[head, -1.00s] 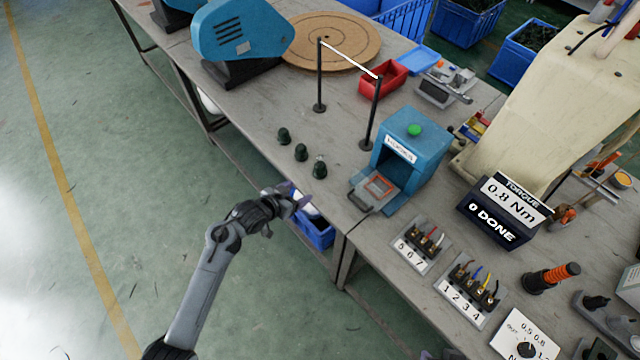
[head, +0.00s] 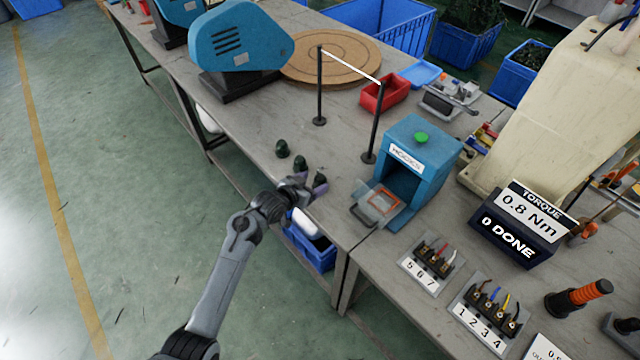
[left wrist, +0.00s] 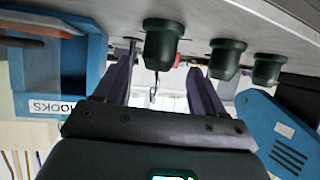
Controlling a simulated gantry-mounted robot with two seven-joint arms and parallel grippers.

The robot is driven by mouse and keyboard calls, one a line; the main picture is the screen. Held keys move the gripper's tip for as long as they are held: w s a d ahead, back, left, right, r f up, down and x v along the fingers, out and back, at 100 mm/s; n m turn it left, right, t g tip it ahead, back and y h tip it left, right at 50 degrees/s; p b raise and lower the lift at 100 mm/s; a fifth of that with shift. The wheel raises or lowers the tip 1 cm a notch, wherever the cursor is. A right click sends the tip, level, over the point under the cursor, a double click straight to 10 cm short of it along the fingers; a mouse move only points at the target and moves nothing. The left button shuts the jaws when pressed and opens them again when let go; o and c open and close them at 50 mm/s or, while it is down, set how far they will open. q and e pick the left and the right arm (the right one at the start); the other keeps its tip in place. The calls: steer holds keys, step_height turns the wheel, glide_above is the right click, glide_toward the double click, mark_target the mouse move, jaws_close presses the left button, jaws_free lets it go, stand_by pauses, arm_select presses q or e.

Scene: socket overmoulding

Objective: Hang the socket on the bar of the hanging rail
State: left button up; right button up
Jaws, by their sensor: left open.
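Several dark green sockets stand in a row on the bench; the far one (head: 282,148) and the middle one (head: 300,163) show clearly in the head view. The nearest socket (head: 320,177) is partly hidden by my left gripper (head: 308,190). In the left wrist view, where the bench is at the top, my open left gripper (left wrist: 160,65) has its fingers to either side of the nearest socket (left wrist: 163,45). A small metal hook shows below that socket. The hanging rail's white bar (head: 350,66) rests across two black posts further back. My right gripper is out of view.
A blue box labelled HOOKS (head: 425,160) stands right of the sockets. A red bin (head: 385,93) sits behind the rail and a round wooden disc (head: 335,60) behind its left post. A blue machine (head: 240,40) stands at the left. Bench between sockets and rail is clear.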

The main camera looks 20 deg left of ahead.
mark_target(317, 182)
arm_select(q)
steer(key=b+x, duration=0.1)
steer(key=x, duration=0.2)
steer(key=shift+w+d+f, duration=0.1)
steer(key=shift+d+f, duration=0.05)
steer(key=shift+f, duration=0.15)
steer(key=shift+w+d+f+b, duration=0.1)
steer(key=shift+w+f+b, duration=0.1)
steer(key=shift+w+b, duration=0.3)
steer(key=c, duration=1.2)
steer(key=shift+o, duration=0.2)
steer(key=shift+r, duration=0.1)
